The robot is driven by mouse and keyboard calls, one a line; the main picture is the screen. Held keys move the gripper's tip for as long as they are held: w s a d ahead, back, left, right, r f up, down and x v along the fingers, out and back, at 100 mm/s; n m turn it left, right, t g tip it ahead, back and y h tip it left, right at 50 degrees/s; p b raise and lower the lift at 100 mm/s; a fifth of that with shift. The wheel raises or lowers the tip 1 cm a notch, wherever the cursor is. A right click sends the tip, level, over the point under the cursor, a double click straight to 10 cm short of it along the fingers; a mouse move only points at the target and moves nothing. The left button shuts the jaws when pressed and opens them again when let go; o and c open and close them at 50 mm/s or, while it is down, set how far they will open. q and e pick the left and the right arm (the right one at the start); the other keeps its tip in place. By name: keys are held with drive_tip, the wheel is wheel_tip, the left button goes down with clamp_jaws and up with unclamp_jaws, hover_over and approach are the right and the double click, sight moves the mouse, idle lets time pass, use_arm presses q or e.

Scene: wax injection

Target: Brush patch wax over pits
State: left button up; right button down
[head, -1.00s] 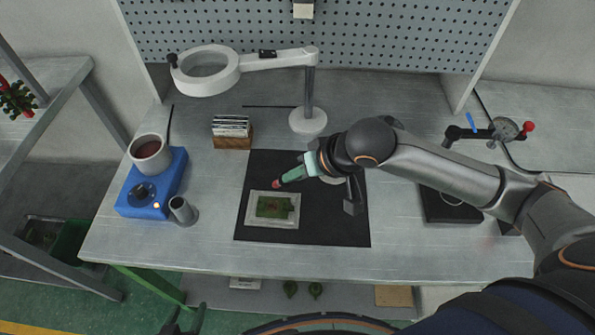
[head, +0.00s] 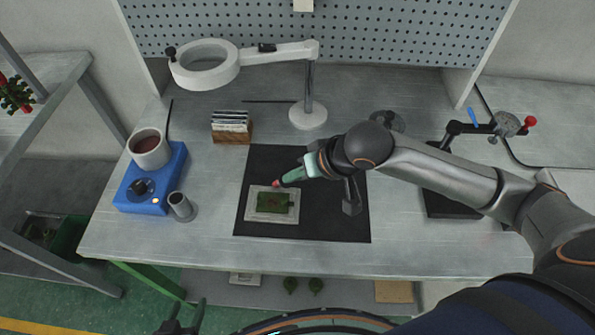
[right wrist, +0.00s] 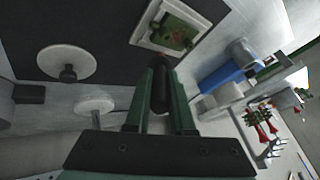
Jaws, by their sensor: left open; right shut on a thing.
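A green wax piece (head: 272,202) with darker reddish marks lies in a pale tray (head: 257,216) on the black mat (head: 330,228). In the right wrist view the piece (right wrist: 178,31) shows lighter and darker patches. My right gripper (head: 293,177) is shut on a slim dark brush (right wrist: 160,88); its reddish tip shows just above the piece in the head view. I cannot tell whether the tip touches it. A grey pot (head: 150,160) of reddish-brown wax stands on a blue heater (head: 142,206). My left gripper (head: 182,322) is open and empty at the bottom edge, partly cut off.
A small grey cup (head: 181,207) stands beside the heater. A wooden rack (head: 231,138) of cards and a magnifier lamp (head: 308,116) stand behind the mat. A dial gauge on a stand (head: 506,125) is at right. The bench front is clear.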

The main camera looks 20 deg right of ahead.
drive_tip(key=shift+f, duration=0.15)
drive_tip(key=shift+s+a+p, duration=0.25)
drive_tip(key=shift+s+p, duration=0.2)
drive_tip(key=shift+s, duration=0.15)
drive_tip(key=shift+s+a+p, duration=0.2)
drive_tip(key=shift+s+p, duration=0.25)
drive_tip(key=shift+s, duration=0.1)
drive_tip(key=shift+s+a+p, duration=0.4)
drive_tip(key=shift+s+p, duration=0.05)
drive_tip(key=shift+s, duration=0.35)
drive_tip(key=shift+p, duration=0.65)
drive_tip(key=shift+w+d+p, duration=0.25)
drive_tip(key=shift+w+d, duration=0.05)
drive_tip(key=shift+w, duration=0.35)
drive_tip(key=shift+w+d+p, duration=0.25)
drive_tip(key=shift+w, duration=0.45)
drive_tip(key=shift+w+d+p, duration=0.25)
drive_tip(key=shift+w+d, duration=0.05)
drive_tip(key=shift+w, duration=0.35)
drive_tip(key=shift+r, duration=0.2)
drive_tip(key=shift+r, duration=2.95)
